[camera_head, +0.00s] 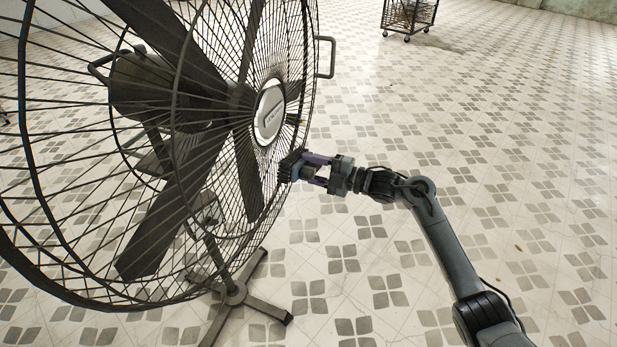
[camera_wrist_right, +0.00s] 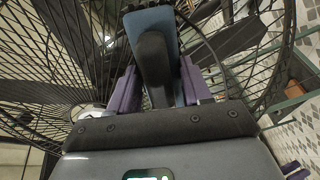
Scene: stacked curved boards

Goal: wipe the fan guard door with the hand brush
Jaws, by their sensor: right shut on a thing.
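The large black fan stands at the left of the head view, and its round wire guard door (camera_head: 285,65) has a silver hub badge (camera_head: 270,112) at the centre. My right gripper (camera_head: 312,170) is shut on the hand brush (camera_head: 292,165), whose dark bristles face the guard just below the badge. The bristles look close to or touching the wires; I cannot tell which. In the right wrist view the brush (camera_wrist_right: 152,55) shows a dark handle and blue-grey body between purple fingers, with the guard wires beyond. My left gripper is not in view.
The fan's cross-shaped foot (camera_head: 240,290) stands on the patterned tile floor. A handle (camera_head: 326,57) sticks out from the guard's right rim. A wheeled black wire cart (camera_head: 408,17) stands far back. The floor right of the fan is mostly clear.

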